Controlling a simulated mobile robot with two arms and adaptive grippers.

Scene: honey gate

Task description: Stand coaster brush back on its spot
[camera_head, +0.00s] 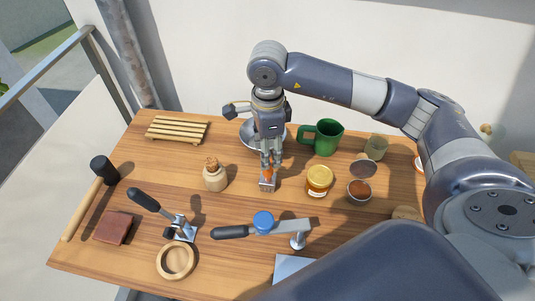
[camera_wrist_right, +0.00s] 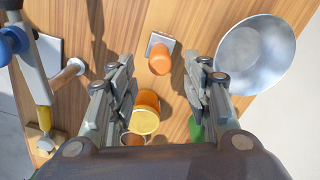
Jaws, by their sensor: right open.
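A small orange-handled piece with a grey square end, which I take for the coaster brush (camera_head: 267,184), is on the wooden table (camera_head: 235,205) below my right gripper (camera_head: 268,163). In the right wrist view the orange piece (camera_wrist_right: 160,60) shows between the spread fingers of my right gripper (camera_wrist_right: 163,85), with a gap on both sides. The fingers are open and hold nothing. In the head view the fingers partly hide its upper part. I cannot tell its exact spot. My left gripper is not in view.
A honey jar (camera_head: 319,183) and green mug (camera_head: 327,138) stand to the right, a metal bowl (camera_head: 246,130) behind. A small round pot (camera_head: 214,180) is to the left. A blue-topped lever clamp (camera_head: 263,223) lies in front. Bare table separates the pot and the gripper.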

